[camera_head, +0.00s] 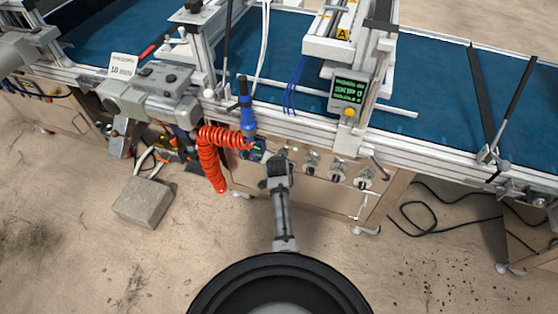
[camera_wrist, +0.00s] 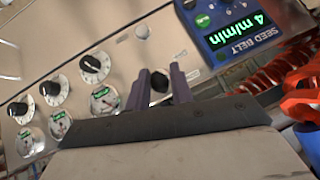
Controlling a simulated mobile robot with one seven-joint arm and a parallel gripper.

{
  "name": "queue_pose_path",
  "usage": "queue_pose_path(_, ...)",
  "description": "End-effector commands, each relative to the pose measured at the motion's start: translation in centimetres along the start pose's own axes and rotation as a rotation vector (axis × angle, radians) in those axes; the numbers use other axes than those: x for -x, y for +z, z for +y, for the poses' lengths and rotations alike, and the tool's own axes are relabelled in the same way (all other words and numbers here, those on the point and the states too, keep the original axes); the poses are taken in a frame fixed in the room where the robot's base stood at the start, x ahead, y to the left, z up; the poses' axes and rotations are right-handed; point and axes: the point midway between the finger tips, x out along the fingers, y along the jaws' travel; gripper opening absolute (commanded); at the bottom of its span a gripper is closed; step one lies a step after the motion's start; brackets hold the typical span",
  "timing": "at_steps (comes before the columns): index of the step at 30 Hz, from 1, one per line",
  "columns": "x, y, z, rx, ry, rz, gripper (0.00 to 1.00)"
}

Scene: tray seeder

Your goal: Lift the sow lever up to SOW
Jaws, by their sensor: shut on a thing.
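The sow lever seems to be the small black handle (camera_wrist: 160,82) on the beige control panel (camera_wrist: 118,62), seen in the wrist view. It sits between the two grey-purple fingers of my gripper (camera_wrist: 160,88), which is shut on it. The lower part of the handle is hidden behind the gripper body. I cannot read the lever's position or its SOW mark. In the head view my gripper (camera_head: 277,165) is against the panel front, beside the blue display box, and it hides the lever.
A blue seed belt display (camera_wrist: 238,28) reads 4 m/min, close to my gripper. Dials (camera_wrist: 95,68) and small gauges line the panel. A red coiled hose (camera_head: 212,160) hangs at left. A grey block (camera_head: 143,200) and black cables (camera_head: 430,215) lie on the floor.

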Motion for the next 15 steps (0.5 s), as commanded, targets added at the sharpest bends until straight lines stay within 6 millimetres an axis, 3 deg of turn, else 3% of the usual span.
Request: queue_pose_path(15, 0.08, -0.44, -0.17, -0.006, 0.005, -0.034, 0.00)
